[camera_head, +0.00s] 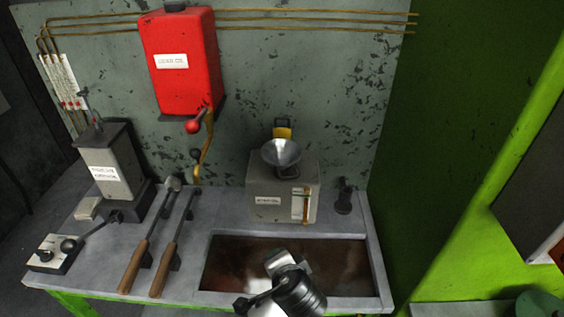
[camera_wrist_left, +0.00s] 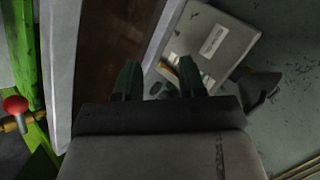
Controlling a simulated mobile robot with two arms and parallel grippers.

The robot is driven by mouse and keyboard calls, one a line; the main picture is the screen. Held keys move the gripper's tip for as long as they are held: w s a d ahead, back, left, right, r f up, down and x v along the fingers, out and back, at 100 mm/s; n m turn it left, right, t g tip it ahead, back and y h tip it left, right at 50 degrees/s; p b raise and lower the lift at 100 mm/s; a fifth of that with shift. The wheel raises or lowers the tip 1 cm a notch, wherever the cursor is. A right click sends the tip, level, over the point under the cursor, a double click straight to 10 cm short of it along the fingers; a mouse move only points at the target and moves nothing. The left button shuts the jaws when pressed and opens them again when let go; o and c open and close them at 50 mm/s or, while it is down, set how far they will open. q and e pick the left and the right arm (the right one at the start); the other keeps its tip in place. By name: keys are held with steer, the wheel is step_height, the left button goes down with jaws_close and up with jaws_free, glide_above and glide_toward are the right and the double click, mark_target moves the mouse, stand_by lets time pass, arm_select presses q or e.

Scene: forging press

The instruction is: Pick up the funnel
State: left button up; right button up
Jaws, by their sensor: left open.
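The funnel (camera_head: 281,152) is a silver metal cone, wide mouth up, on top of a grey labelled box (camera_head: 265,200) at the back of the bench in the head view. The box also shows in the left wrist view (camera_wrist_left: 222,42), but I cannot make out the funnel there. My left gripper (camera_wrist_left: 158,78) is open, with nothing seen between its two dark fingers. In the head view its wrist (camera_head: 295,290) is at the bottom centre, over the front of the sunken basin, nearer than the funnel and apart from it. My right gripper is not in view.
A brown basin (camera_head: 225,262) is sunk in the grey bench. Two wooden-handled tools (camera_head: 150,245) and a lever machine (camera_head: 108,165) stand left. A red box (camera_head: 180,60) hangs on the wall above. A small dark fitting (camera_head: 344,197) stands right of the grey box.

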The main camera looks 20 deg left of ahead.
mark_target(297, 174)
arm_select(q)
steer(key=w+d+r+m+t+y, duration=0.2)
steer(key=w+d+r+t, duration=0.15)
steer(key=r, duration=0.25)
steer(key=w+d+r+m+t+y, duration=0.1)
steer(key=w+d+r+t+y, duration=0.15)
steer(key=w+r, duration=0.3)
steer(key=shift+t+y, duration=0.25)
steer(key=shift+t, duration=0.15)
steer(key=p+x, duration=0.1)
steer(key=x, duration=0.2)
steer(key=a+p+x, duration=0.1)
steer(key=p+x, duration=0.1)
steer(key=x, duration=0.1)
steer(key=s+p+x, duration=0.1)
steer(key=x, duration=0.2)
steer(key=shift+w+a+r+p, duration=0.3)
steer(key=shift+a+r+p, duration=0.05)
steer(key=shift+r, duration=0.05)
steer(key=shift+w+a+f, duration=0.2)
steer(key=shift+w+a, duration=0.05)
steer(key=shift+w, duration=0.15)
steer(key=shift+s, duration=0.1)
jaws_close()
